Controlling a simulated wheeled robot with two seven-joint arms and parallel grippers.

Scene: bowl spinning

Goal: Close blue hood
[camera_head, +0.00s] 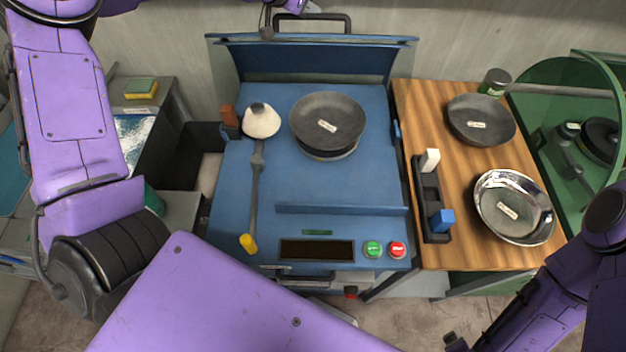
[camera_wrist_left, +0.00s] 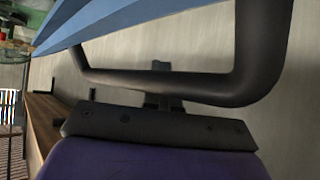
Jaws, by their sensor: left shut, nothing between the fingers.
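The blue hood (camera_head: 340,62) stands raised at the back of the blue machine, its top edge near the wall. Its dark bar handle (camera_head: 350,24) sticks up from that edge. The handle (camera_wrist_left: 180,87) fills much of the left wrist view, with the blue hood edge (camera_wrist_left: 110,25) beside it. My left gripper (camera_head: 268,24) is at the handle's left end, partly cut off by the picture's top. It shows in the left wrist view (camera_wrist_left: 165,85), shut with nothing held, close to the handle bar; contact is unclear. My right gripper (camera_head: 455,343) is low at the right, its fingers unclear.
A dark pan (camera_head: 328,120) sits on the blue machine top (camera_head: 330,185), with a white-headed, yellow-ended tool (camera_head: 256,185) to its left. A wooden counter (camera_head: 425,100) at right holds a dark bowl (camera_head: 480,120) and a shiny bowl (camera_head: 513,207). The wall is close behind the hood.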

